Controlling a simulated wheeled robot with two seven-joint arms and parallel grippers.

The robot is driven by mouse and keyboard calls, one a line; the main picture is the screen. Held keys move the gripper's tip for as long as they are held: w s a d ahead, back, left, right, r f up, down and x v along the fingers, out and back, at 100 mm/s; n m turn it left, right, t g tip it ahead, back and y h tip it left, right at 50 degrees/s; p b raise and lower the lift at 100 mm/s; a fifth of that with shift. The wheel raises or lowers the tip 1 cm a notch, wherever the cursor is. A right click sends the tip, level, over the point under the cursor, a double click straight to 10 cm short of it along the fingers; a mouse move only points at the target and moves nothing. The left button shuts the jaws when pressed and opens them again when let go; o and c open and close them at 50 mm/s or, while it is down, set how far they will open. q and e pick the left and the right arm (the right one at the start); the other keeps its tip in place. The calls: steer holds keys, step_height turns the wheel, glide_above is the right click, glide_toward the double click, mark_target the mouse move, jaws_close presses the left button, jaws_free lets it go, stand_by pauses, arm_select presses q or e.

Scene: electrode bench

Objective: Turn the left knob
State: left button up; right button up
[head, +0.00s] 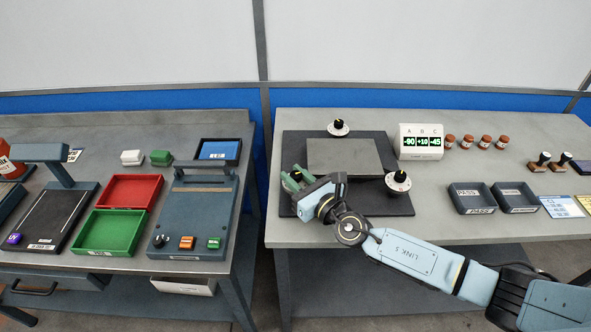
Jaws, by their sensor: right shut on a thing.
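The left knob (296,170) is at the left edge of a dark board (370,138) on the right bench. It is mostly hidden by my right gripper (293,181); only a small dark part shows. My right gripper has green fingertips and is shut on this knob, its arm coming in from the lower right. A back knob (338,125) and a right knob (398,181), both black on white dials, stand on the same board. A display (421,142) reads A -90, B +10, C -45. My left gripper is not in view.
A raised grey plate (343,157) lies between the knobs. Several brown jars (467,142), stamps (540,160) and two dark trays (471,199) are to the right. The left bench holds a red tray (130,190), a green tray (110,232) and a control box (193,215).

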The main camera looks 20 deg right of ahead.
steer(key=m+t+h+p, duration=0.1)
steer(key=m+h+p, duration=0.1)
steer(key=h, duration=0.1)
steer(key=shift+r, duration=0.15)
steer(key=shift+m+h+p, duration=0.8)
steer(key=shift+m+h, duration=0.3)
steer(key=shift+h, duration=0.6)
steer(key=shift+f+h, duration=0.2)
steer(key=shift+h, duration=0.2)
steer(key=o, duration=0.7)
steer(key=shift+c, duration=0.2)
steer(key=shift+s, duration=0.1)
steer(key=s, duration=1.3)
steer(key=shift+s, duration=0.15)
